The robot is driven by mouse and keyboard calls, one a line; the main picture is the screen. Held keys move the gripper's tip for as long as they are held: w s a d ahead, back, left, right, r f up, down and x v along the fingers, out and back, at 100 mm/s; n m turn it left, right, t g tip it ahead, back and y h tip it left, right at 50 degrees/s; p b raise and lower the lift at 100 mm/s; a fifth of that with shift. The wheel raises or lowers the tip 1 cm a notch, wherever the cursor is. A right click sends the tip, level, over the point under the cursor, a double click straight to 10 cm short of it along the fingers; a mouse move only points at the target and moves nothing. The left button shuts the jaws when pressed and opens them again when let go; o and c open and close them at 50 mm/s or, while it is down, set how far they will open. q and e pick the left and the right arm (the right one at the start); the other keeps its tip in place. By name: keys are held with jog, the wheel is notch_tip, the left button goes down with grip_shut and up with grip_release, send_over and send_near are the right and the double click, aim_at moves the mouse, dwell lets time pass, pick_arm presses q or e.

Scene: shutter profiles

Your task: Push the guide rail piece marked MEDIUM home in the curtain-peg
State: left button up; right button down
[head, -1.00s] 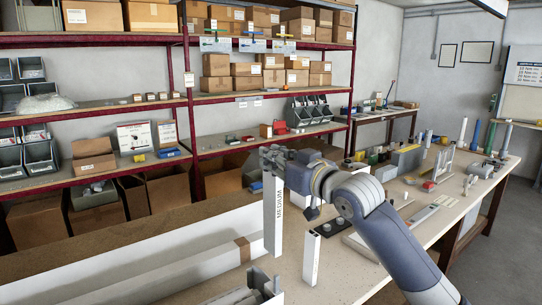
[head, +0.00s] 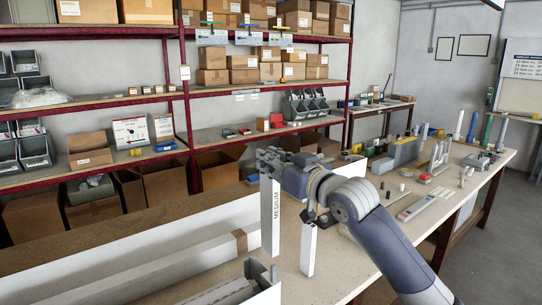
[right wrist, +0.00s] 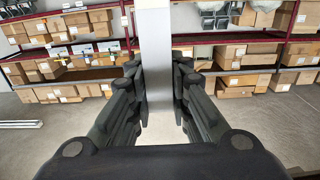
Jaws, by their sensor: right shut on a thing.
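The MEDIUM guide rail piece (head: 270,218) is a pale upright bar with its lettering running along its length. My right gripper (head: 268,158) is shut on its upper end and holds it upright over the bench. In the right wrist view the rail piece (right wrist: 156,55) stands as a grey bar between the two dark fingers (right wrist: 160,95). A second pale upright piece (head: 308,250) stands just right of it in the head view, apart from it. I cannot make out which thing is the curtain-peg. My left gripper is not in view.
A long white channel (head: 150,265) lies at the left, with a grey profile (head: 235,290) at the bottom. The bench (head: 345,262) has clear room right of the upright pieces. Several small parts and blocks (head: 402,152) stand further back. Shelves with boxes (head: 242,75) line the wall.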

aim_at(276, 201)
notch_tip(276, 201, down, 2)
jog(key=shift+f+b, duration=0.15)
jog(key=shift+b, duration=0.25)
jog(key=shift+p, duration=0.9)
dwell(1.3)
jog(key=shift+f+b, duration=1.75)
jog(key=shift+f, duration=1.95)
jog(key=c, duration=1.4)
grip_release()
jog(key=shift+s, duration=0.1)
jog(key=v, duration=1.2)
